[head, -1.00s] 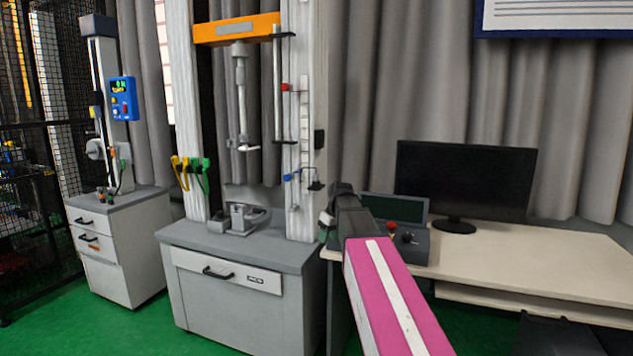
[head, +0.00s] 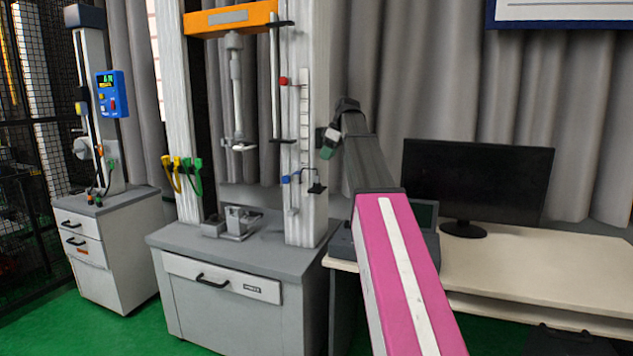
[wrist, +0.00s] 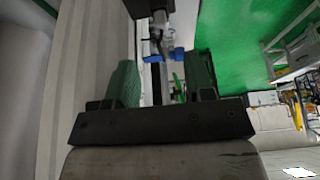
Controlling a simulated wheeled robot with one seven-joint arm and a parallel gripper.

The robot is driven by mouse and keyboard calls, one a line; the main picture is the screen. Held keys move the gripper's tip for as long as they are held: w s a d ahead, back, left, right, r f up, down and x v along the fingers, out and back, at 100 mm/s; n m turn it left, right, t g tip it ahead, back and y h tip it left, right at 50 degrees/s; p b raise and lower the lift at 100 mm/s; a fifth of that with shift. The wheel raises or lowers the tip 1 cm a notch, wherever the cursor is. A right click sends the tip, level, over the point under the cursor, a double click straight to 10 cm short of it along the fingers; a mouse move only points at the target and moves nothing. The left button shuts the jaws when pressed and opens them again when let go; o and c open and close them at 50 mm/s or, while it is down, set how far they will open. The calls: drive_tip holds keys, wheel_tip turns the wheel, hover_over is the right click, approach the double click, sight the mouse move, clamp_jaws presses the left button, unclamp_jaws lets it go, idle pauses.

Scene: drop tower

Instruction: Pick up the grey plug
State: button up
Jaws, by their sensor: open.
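I cannot make out a grey plug with certainty in either view. Beyond the fingers are a blue part (wrist: 156,53) and a grey and black fitting (wrist: 160,22) on the tower. Whether that fitting includes the plug is unclear.
Yellow cables (head: 170,172) and green cables (head: 192,175) hang on the tower's left column. A blue fitting (head: 287,179) is on its right column. A desk (head: 550,275) with a monitor (head: 478,183) and control box stands at right. A smaller machine (head: 95,110) stands at left.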

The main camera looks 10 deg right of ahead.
sight(317, 182)
drive_tip(key=x, duration=0.9)
drive_tip(key=shift+w+a+f, duration=0.1)
drive_tip(key=shift+a+f, duration=0.15)
drive_tip(key=c, duration=0.9)
drive_tip(key=shift+r, duration=0.1)
